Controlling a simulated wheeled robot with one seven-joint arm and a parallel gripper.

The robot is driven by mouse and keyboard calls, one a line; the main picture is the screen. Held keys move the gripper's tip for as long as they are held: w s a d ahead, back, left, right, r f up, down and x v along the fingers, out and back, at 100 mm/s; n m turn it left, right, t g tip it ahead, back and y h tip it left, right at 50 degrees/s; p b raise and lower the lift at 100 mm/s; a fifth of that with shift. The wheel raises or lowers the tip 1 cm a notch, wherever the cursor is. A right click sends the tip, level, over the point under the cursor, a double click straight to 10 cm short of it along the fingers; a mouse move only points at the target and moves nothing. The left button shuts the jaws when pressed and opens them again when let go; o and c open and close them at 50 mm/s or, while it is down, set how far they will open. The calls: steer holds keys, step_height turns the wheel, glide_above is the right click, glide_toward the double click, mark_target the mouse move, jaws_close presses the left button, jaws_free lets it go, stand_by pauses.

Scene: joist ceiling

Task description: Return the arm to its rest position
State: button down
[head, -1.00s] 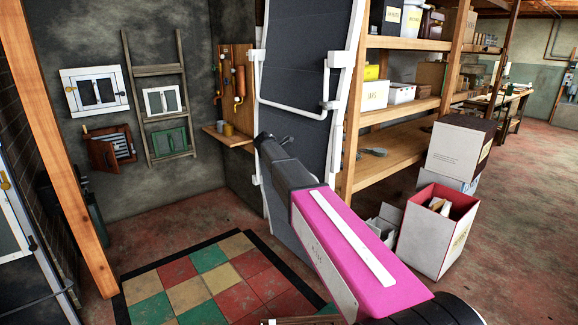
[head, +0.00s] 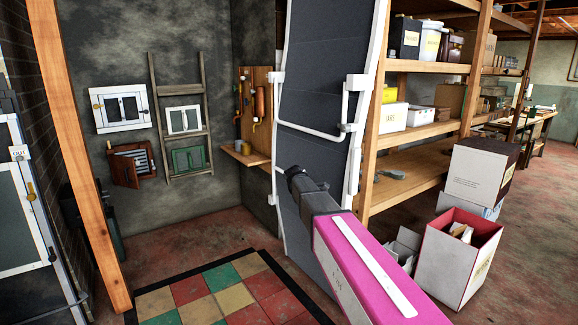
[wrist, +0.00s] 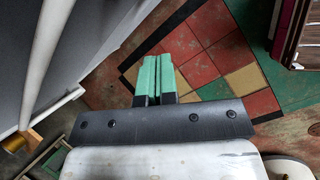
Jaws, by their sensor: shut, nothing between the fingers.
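My arm shows in the head view as a magenta link with a white strip, reaching up and away from the lower right. It ends in my dark gripper (head: 293,172), which appears in front of the lower part of a tall dark panel with a white frame (head: 325,95). In the wrist view the green fingers of my gripper (wrist: 157,58) lie side by side, shut and empty, above the floor. The panel also fills the left of the wrist view (wrist: 95,45); I see no contact with it.
Wooden shelves (head: 425,66) with boxes stand right of the panel. Open cartons (head: 482,238) sit on the floor before them. Small cabinet doors (head: 120,109) and a ladder (head: 156,115) are on the far wall. A wooden post (head: 82,150) stands at left. The tiled floor patch (head: 235,297) is clear.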

steer(key=s+d+f+m+g+y, duration=0.1)
steer(key=s+d+f+m, duration=0.2)
steer(key=s, duration=0.6)
steer(key=s+d+f+m+g+y, duration=0.1)
steer(key=s+d+f+m+y, duration=0.1)
steer(key=s+f+m, duration=0.5)
steer(key=s+d+f+m+y, duration=0.1)
steer(key=s+d+f+m, duration=0.4)
steer(key=s+m, duration=0.3)
steer(key=s+f, duration=0.1)
steer(key=s, duration=0.2)
steer(key=shift+s+g+y, duration=0.3)
steer(key=shift+s+g, duration=0.1)
steer(key=shift+a, duration=0.1)
steer(key=shift+s+r, duration=0.15)
